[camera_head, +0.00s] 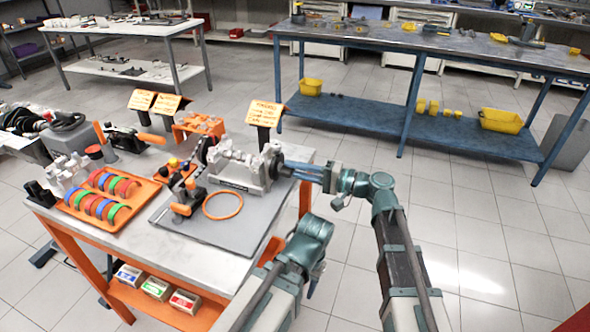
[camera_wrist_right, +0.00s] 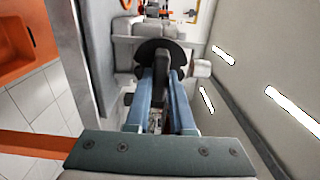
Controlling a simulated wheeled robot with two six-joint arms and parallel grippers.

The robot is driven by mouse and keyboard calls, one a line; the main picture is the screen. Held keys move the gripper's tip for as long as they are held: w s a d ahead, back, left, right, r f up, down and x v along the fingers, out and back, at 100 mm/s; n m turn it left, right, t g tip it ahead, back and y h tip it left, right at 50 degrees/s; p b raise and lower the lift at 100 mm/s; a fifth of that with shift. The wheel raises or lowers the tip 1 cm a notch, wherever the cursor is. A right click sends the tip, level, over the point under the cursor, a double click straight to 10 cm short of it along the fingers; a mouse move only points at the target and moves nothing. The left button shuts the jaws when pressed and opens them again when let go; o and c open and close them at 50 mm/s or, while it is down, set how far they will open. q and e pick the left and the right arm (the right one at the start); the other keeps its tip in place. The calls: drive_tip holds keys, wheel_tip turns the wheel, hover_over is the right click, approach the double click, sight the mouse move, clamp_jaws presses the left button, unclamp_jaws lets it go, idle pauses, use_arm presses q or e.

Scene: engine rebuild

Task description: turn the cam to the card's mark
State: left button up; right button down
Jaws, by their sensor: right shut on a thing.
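The grey cam assembly (camera_head: 238,170) sits in its holder at the right end of the grey mat on the workbench. My right gripper (camera_head: 288,168) reaches in from the right at the end of that holder. In the right wrist view its two blue fingers (camera_wrist_right: 161,95) are closed on a dark bar-like piece (camera_wrist_right: 161,68) in front of a dark round disc (camera_wrist_right: 145,50) at the cam's end.
An orange ring (camera_head: 222,205) lies on the mat (camera_head: 205,233). An orange tray (camera_head: 75,203) of coloured rings stands at the left. Two more cards (camera_head: 142,100) stand behind. Clear floor (camera_head: 470,215) lies right of the bench, before a blue table (camera_head: 385,125).

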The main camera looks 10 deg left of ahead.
idle(0.3)
drive_tip(key=c, duration=0.8)
unclamp_jaws()
drive_tip(key=s+d, duration=0.1)
drive_tip(key=d, duration=0.8)
drive_tip(key=s+d, duration=0.1)
drive_tip(key=d, duration=0.3)
drive_tip(key=shift+s+d, duration=0.3)
drive_tip(key=shift+s, duration=0.05)
drive_tip(key=shift+f, duration=0.1)
